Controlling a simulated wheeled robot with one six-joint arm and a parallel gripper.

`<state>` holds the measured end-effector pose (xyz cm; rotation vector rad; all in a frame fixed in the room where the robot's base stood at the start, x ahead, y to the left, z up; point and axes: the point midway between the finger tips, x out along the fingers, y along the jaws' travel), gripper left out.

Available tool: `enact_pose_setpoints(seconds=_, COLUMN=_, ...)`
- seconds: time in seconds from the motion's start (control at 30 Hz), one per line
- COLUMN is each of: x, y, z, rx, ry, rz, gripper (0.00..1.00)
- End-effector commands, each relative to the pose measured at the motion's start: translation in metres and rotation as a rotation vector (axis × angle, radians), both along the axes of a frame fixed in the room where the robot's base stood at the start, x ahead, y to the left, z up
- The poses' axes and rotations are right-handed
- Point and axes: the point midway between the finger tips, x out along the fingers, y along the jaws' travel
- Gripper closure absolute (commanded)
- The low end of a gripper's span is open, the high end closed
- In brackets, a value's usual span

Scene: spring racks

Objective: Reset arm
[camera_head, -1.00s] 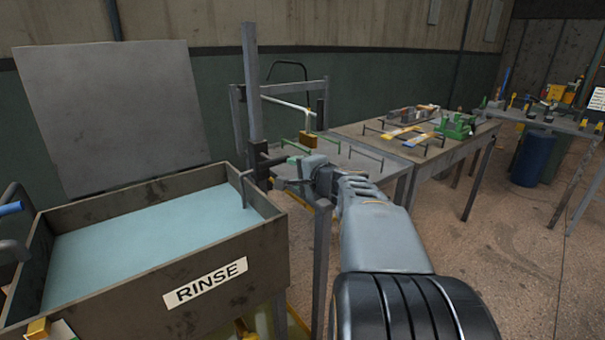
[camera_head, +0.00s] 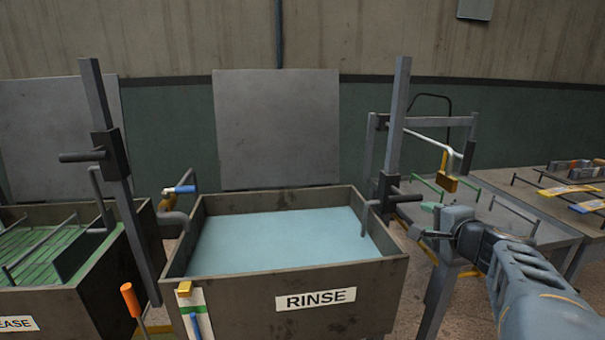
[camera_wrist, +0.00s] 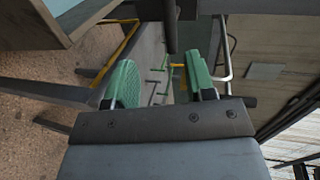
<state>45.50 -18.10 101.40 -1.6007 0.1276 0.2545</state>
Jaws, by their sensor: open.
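My gripper (camera_head: 431,220) is at the end of my arm on the right of the head view, just right of the rinse tank. In the wrist view my gripper (camera_wrist: 160,76) shows two green-padded fingers spread apart with nothing between them. In the head view it is near a grey post with a dark handle (camera_head: 400,197). Whether it touches the handle is unclear. The rinse tank (camera_head: 345,312) is dark, holds pale blue liquid and carries a RINSE label.
A green-filled tank (camera_head: 75,300) stands at the left with an upright post (camera_head: 108,140) beside it. A grey rack table (camera_head: 520,225) with a brass padlock-shaped piece (camera_head: 447,183) above it is at the right. Another table (camera_head: 535,183) with parts stands beyond. A grey panel (camera_head: 277,130) is behind the tank.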

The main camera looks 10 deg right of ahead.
Motion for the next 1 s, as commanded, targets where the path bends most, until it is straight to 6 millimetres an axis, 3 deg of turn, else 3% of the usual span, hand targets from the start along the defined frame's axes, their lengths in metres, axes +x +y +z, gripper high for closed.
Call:
enact_pose_setpoints(seconds=0.03, x=0.0, y=0.019, z=0.01, rx=-0.033, ry=0.035, rz=0.056, gripper=0.5)
enact_pose_setpoints(seconds=0.17, x=-0.013, y=0.084, z=0.013, rx=-0.187, ry=0.191, rz=0.268, gripper=0.5)
enact_pose_setpoints(seconds=0.3, x=-0.049, y=0.147, z=0.009, rx=-0.424, ry=0.383, rz=0.535, gripper=0.5)
enact_pose_setpoints(seconds=0.4, x=-0.079, y=0.173, z=0.007, rx=-0.608, ry=0.499, rz=0.699, gripper=0.5)
enact_pose_setpoints(seconds=0.53, x=-0.114, y=0.187, z=0.007, rx=-0.837, ry=0.613, rz=0.862, gripper=0.5)
enact_pose_setpoints(seconds=0.7, x=-0.141, y=0.188, z=0.011, rx=-1.064, ry=0.699, rz=0.983, gripper=0.5)
enact_pose_setpoints(seconds=1.0, x=-0.152, y=0.183, z=0.011, rx=-1.194, ry=0.739, rz=1.035, gripper=0.5)
